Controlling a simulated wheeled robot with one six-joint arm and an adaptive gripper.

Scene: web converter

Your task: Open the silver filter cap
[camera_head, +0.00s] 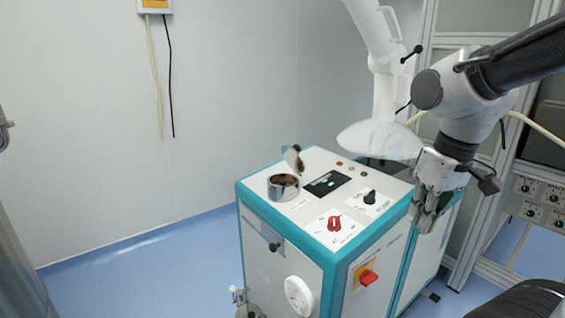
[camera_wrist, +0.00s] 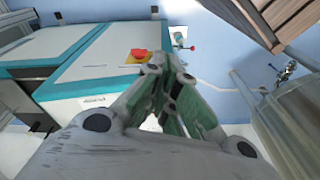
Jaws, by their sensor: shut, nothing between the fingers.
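The silver filter (camera_head: 284,187) is a short round metal housing on the top left of the white and teal machine. Its silver cap (camera_head: 294,159) stands tilted up at the back edge of the housing, and brownish contents show in the round opening. My gripper (camera_head: 424,222) points down beside the machine's right edge, well apart from the filter. It is shut and empty. In the wrist view my gripper's fingers (camera_wrist: 163,72) come together near the picture's middle; the filter and cap do not show there.
The machine top (camera_head: 320,160) carries a dark display (camera_head: 326,183), a black knob (camera_head: 370,196) and a red switch (camera_head: 334,223). A red knob on a yellow plate (camera_head: 369,277) is on its side. A white hood arm (camera_head: 380,140) hangs behind. Metal racks stand at the right.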

